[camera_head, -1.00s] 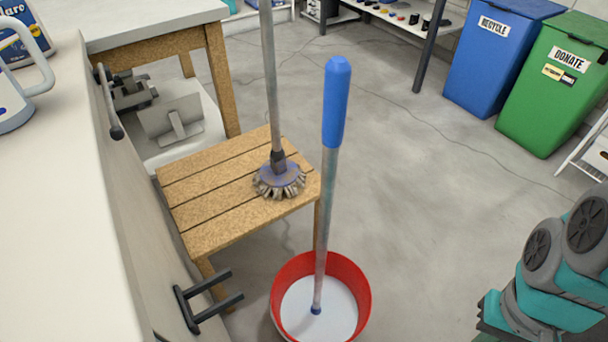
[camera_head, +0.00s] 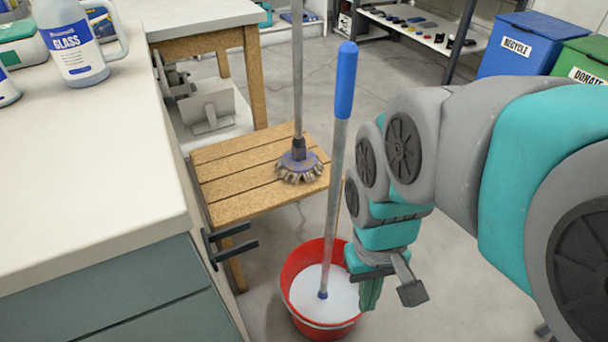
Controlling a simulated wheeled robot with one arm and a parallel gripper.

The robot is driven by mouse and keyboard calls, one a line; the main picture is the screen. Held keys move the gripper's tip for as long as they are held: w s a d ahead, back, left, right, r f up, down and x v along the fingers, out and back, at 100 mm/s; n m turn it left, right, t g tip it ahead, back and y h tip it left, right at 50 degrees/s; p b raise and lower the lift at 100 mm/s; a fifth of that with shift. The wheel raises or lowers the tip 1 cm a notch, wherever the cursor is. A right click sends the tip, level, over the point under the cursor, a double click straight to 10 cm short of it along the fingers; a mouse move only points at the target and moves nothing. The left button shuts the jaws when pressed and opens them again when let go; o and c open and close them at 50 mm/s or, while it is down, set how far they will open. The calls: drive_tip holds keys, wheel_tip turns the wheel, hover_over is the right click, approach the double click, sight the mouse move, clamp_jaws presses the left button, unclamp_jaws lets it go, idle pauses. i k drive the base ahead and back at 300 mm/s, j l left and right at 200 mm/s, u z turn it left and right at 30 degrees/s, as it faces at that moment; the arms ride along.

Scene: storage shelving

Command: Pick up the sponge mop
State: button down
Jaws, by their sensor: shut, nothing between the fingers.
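A mop with a grey pole and a shaggy grey-brown head under a blue-purple collar (camera_head: 300,165) stands upright on a slatted wooden stool (camera_head: 225,203). A second pole with a blue grip (camera_head: 346,80) stands slightly tilted in a red bucket (camera_head: 292,265). Its lower end meets the pale content of the bucket, and no head shows there. I cannot tell from their looks which one is the sponge mop. My gripper (camera_head: 388,290) is low, just right of the bucket in the picture, apart from both poles. It is shut and empty, with its fingertips partly unclear.
A white counter (camera_head: 90,190) with bottles (camera_head: 82,45) fills the left, and a black handle bracket (camera_head: 235,243) juts from its side. Blue (camera_head: 515,50) and green (camera_head: 585,65) bins stand at back right. The floor behind the stool is partly clear.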

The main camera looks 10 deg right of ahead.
sight(348, 52)
drive_tip(key=k, duration=1.95)
